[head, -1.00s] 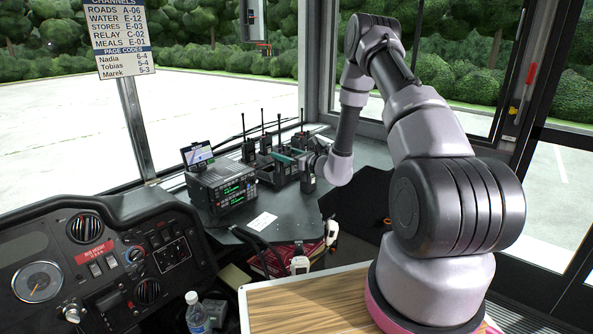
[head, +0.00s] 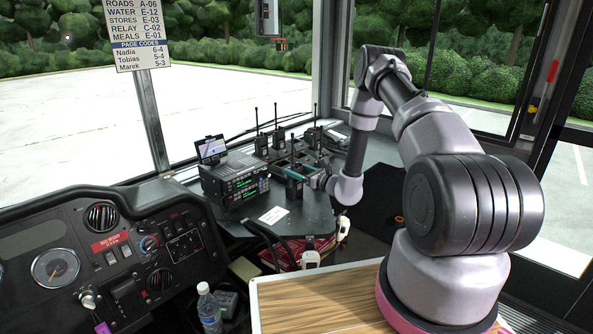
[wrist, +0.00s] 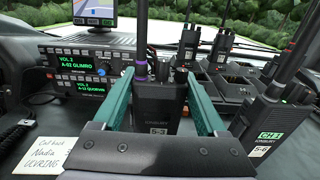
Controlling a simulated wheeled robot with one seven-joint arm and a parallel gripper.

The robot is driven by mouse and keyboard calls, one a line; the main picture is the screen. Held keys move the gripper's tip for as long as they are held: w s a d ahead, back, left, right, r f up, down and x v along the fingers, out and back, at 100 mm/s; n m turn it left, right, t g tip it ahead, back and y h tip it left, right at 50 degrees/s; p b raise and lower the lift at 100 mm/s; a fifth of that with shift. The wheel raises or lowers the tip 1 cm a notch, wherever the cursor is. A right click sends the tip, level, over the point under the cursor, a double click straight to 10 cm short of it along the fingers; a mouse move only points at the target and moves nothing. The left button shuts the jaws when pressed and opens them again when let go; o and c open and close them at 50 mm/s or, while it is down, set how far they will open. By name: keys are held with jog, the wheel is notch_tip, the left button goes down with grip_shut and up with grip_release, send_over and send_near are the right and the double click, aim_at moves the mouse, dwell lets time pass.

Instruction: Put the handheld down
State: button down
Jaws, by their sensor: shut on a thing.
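A black handheld radio (wrist: 158,104) with a purple band on its antenna and a small white label, seemingly 5-3, stands upright between the teal fingers of my gripper (wrist: 160,100) in the wrist view. My gripper is shut on it. In the head view my gripper (head: 296,172) reaches over the dark counter (head: 310,215), with the handheld (head: 294,190) below the teal fingers. Its lower end is hidden in the wrist view, and I cannot tell whether it touches the counter. A charger rack (wrist: 222,85) lies just behind it, with empty slots and other handhelds.
Another handheld (wrist: 264,125) with a green CH 1 label stands close on the right. The radio set (head: 235,180) with a small screen (head: 211,149) is on the left. A note card (head: 273,215) lies in front. Below are a wooden top (head: 320,300) and a bottle (head: 209,310).

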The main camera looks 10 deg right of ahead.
jog(key=shift+c, duration=0.2)
grip_release()
jog(key=shift+o, duration=0.2)
jog(key=shift+r, duration=0.15)
jog(key=v, duration=1.2)
jog(key=s+a+r+n+g+y, duration=0.1)
jog(key=s+a+r+n+g, duration=0.35)
jog(key=r, duration=0.35)
jog(key=s+a+r+n+g+y, duration=0.25)
jog(key=r+n+g, duration=0.2)
jog(key=r, duration=0.35)
jog(key=s+a+r+n+g+y, duration=0.1)
jog(key=s+a+r+n+g, duration=0.25)
jog(key=r+n, duration=0.35)
jog(key=s+d+r+n+t+h, duration=0.2)
jog(key=s+d+r+n+h, duration=0.2)
jog(key=s+r+h, duration=0.2)
jog(key=s+d+r+n+t+h, duration=0.3)
jog(key=s+r+h, duration=0.4)
jog(key=s+r, duration=0.4)
jog(key=s+d+n, duration=0.1)
jog(key=s, duration=0.2)
jog(key=shift+d+r+n, duration=0.15)
jog(key=shift+d+n, duration=0.15)
jog(key=shift+d, duration=0.1)
